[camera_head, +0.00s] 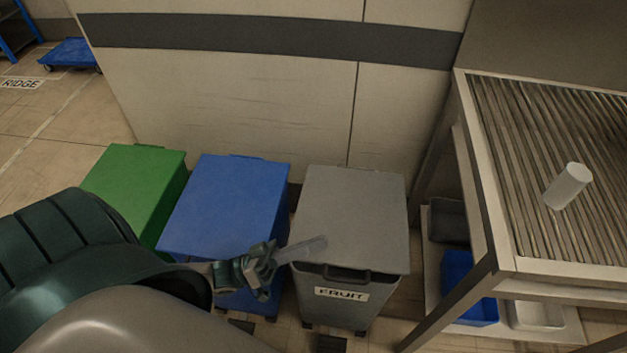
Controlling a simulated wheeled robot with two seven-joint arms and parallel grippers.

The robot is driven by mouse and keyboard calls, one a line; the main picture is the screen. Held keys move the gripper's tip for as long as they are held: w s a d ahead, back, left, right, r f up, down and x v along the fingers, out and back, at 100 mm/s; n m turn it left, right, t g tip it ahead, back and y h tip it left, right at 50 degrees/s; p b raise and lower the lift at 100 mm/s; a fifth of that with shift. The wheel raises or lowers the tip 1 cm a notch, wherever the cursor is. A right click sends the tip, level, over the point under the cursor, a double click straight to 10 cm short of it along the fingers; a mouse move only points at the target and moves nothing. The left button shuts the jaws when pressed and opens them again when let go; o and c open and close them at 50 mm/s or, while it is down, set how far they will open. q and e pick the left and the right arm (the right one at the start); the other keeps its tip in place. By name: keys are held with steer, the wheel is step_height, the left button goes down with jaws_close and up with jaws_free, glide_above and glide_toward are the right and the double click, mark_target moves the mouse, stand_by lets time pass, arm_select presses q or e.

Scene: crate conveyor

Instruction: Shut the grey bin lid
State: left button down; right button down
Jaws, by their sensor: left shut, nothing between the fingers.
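The grey bin (338,302) stands against the wall, with a label on its front. Its grey lid (352,215) lies flat over the top, and a dark gap with a handle shows along the front edge. My left gripper (318,244) is shut and empty. Its fingertips overlap the front left part of the lid in the picture; I cannot tell whether they touch it. My right gripper is not in view.
A blue-lidded bin (228,200) and a green-lidded bin (135,185) stand to the left. At the right is a roller conveyor (480,180) with a white cylinder (567,186) on it. Small crates (462,285) sit beneath. A blue dolly (70,52) is far left.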

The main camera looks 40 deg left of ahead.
arm_select(q)
steer(key=shift+s+d+f, duration=0.1)
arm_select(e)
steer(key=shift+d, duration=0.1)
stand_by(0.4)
